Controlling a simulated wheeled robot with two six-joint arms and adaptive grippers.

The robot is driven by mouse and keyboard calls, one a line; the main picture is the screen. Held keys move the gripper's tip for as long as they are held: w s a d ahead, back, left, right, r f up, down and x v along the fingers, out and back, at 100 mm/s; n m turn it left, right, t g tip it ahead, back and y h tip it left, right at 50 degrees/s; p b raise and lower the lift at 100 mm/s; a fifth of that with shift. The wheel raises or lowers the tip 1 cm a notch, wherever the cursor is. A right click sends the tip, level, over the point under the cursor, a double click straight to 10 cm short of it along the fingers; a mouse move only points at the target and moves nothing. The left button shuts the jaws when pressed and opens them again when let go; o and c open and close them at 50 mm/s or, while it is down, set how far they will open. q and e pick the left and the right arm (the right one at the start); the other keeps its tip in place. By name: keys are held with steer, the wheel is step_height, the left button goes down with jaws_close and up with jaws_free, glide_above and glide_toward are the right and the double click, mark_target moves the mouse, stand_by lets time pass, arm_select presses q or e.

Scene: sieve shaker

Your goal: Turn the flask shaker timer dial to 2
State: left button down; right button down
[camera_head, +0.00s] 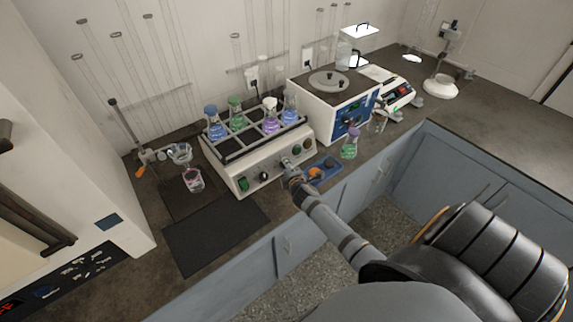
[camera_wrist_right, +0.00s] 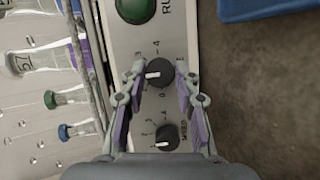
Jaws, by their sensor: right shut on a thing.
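The flask shaker (camera_head: 222,172) is a white box with a dark rack of flasks on top and controls along its front panel. In the right wrist view, a black dial (camera_wrist_right: 158,72) with a white pointer sits between the fingers of my right gripper (camera_wrist_right: 158,82), which is shut on it. The pointer points to picture left; the number beside it is too small to read surely. A second black dial (camera_wrist_right: 167,137) marked SPEED is below. In the head view my right gripper (camera_head: 289,168) is at the front panel and hides the held dial. My left gripper is not in view.
A green button (camera_wrist_right: 135,9) is above the held dial. A blue tray (camera_head: 325,172) lies right of my gripper. A flask with green liquid (camera_head: 349,150) stands by a white-and-blue device (camera_head: 335,105). A dark mat (camera_head: 214,238) lies clear in front of the shaker.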

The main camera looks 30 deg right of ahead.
stand_by(0.4)
steer(key=c, duration=1)
jaws_free()
steer(key=v, duration=1.2)
steer(key=shift+d+r, duration=0.1)
steer(key=shift+d, duration=0.05)
